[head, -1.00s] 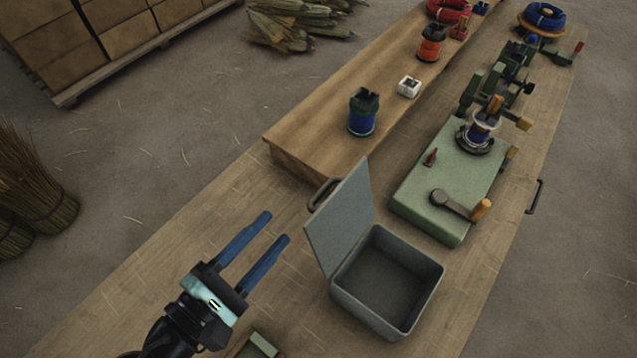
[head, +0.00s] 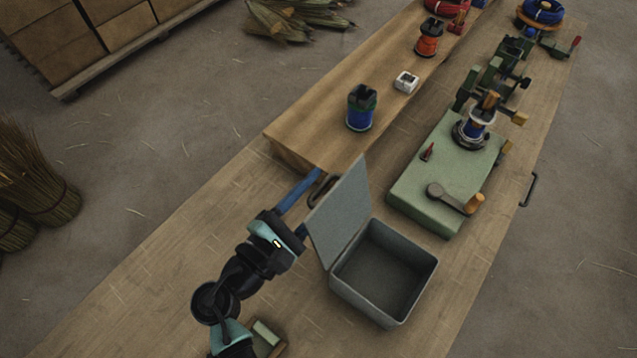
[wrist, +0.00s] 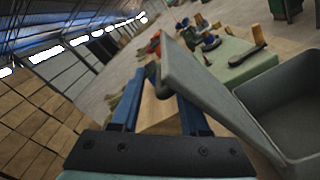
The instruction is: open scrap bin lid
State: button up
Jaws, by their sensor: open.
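The grey scrap bin (head: 382,275) stands on the bench with its lid (head: 341,214) raised and tilted up on its left side. The inside of the bin looks empty. A dark handle (head: 318,190) shows at the lid's upper left edge. My gripper (head: 303,208) is beside the lid's left face, its blue fingers open, with one finger partly hidden behind the lid. In the wrist view the open fingers of my gripper (wrist: 160,95) are close to the lid (wrist: 205,90). I cannot tell whether they touch it. The bin also shows in the wrist view (wrist: 285,110).
A green machine base with a crank (head: 440,185) stands behind the bin. A small tray (head: 266,335) lies near my arm. Bench left of the arm is clear.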

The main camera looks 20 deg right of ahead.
jog(key=shift+w+d, duration=0.15)
jog(key=shift+d, duration=0.05)
grip_shut()
